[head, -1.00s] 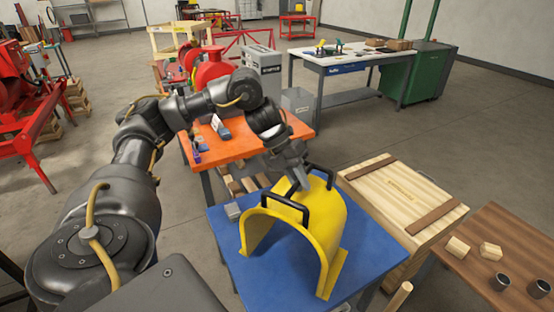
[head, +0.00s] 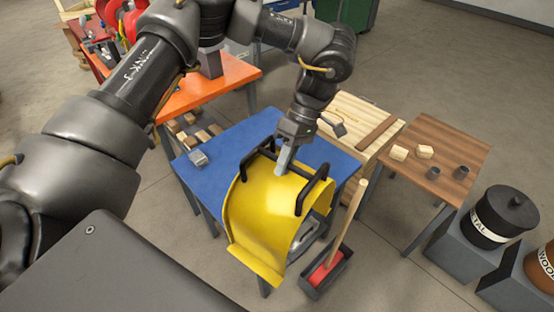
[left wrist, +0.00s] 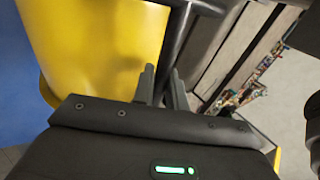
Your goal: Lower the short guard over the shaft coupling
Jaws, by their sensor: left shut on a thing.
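The short guard (head: 262,212) is a yellow arched cover with two black handles on top. In the left wrist view the fingers (left wrist: 163,88) point at a dark bar beside the yellow guard (left wrist: 95,45). I do not see the shaft coupling clearly. My right gripper is not in view.
A small grey block (head: 198,158) lies on the blue table. A wooden handle (head: 350,215) stands from a dark tray (head: 330,280) right of the guard. A wooden crate (head: 350,112), a brown table (head: 455,165) and a labelled black drum (head: 500,215) are to the right.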

